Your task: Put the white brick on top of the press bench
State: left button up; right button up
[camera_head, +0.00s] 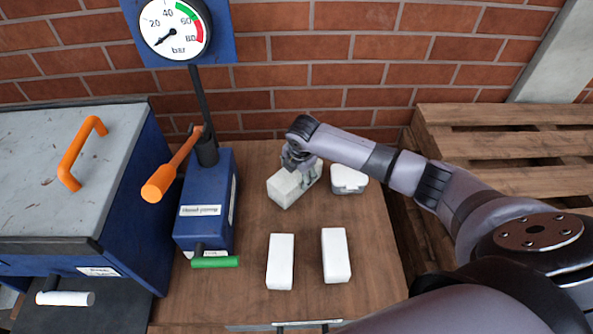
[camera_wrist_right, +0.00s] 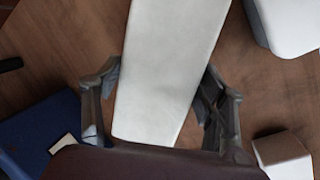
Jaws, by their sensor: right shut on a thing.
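My right gripper (camera_head: 300,164) is shut on a white brick (camera_head: 283,190) over the back middle of the brown wooden top (camera_head: 310,220). In the right wrist view the brick (camera_wrist_right: 168,65) lies between the two fingers of the gripper (camera_wrist_right: 162,105), one on each side. Whether the brick touches the wood is hard to tell. Two more white bricks lie in front, one at the left (camera_head: 280,262) and one at the right (camera_head: 336,256). No readable label marks the press bench. My left gripper is not in view.
A white block with a grey base (camera_head: 348,182) sits right of the held brick. A blue hand pump (camera_head: 205,212) with an orange lever (camera_head: 170,172) stands left. A grey-topped blue cabinet (camera_head: 40,140) is farther left, a slatted pallet (camera_head: 510,135) at the right.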

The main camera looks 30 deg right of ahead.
jog(key=o, duration=1.9)
jog(key=shift+r, duration=0.1)
jog(key=v, duration=1.2)
jog(key=shift+a+b, duration=0.1)
jog(key=shift+b, duration=0.3)
